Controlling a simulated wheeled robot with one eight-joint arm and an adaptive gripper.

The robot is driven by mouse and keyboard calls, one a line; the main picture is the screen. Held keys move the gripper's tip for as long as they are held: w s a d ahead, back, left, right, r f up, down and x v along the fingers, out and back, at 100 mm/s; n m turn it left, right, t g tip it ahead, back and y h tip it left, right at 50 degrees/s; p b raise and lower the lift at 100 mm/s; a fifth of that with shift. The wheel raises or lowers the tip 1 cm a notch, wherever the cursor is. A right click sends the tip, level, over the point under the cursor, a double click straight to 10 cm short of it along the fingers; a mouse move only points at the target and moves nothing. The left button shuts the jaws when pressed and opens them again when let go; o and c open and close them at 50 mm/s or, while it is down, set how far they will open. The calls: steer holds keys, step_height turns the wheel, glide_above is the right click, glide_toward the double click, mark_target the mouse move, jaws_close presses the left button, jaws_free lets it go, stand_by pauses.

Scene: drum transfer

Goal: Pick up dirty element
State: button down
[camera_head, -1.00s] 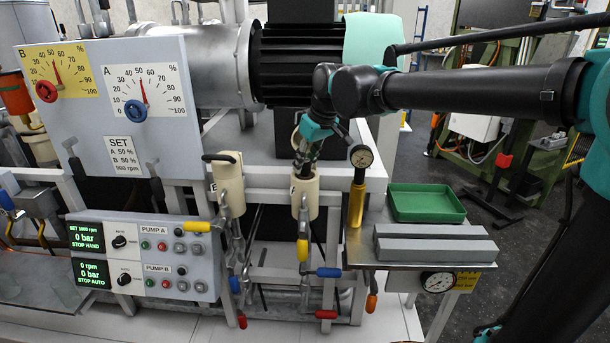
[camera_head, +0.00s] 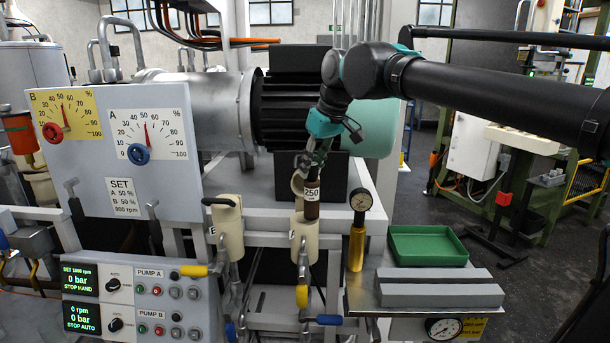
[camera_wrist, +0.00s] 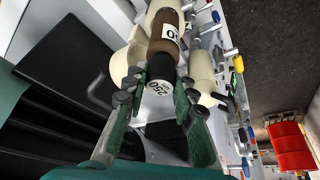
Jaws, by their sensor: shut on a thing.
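The dirty element is a brown cylinder (camera_head: 312,210) with a white 250 label, and it stands upright above the cream housing A (camera_head: 303,240). Its lower end meets the housing's top, and I cannot tell if the tip is still inside. My gripper (camera_head: 314,170) is above it, shut on its upper end. In the wrist view the brown element (camera_wrist: 164,50) shows with a black cap, and my gripper's fingers (camera_wrist: 158,78) are on both sides of the cap. A second cream housing B (camera_head: 229,222) stands to the left, with a black handle on top.
A green tray (camera_head: 428,233) and grey blocks (camera_head: 440,290) lie on a metal shelf at the right. A yellow gauge post (camera_head: 357,245) stands close right of housing A. Coloured valve handles sit below. The wrist view shows a red bin (camera_wrist: 290,145) on the floor.

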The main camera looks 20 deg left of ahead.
steer(key=s+d, duration=0.8)
steer(key=d, duration=0.5)
step_height(320, 180, up, 13)
stand_by(1.5)
stand_by(0.4)
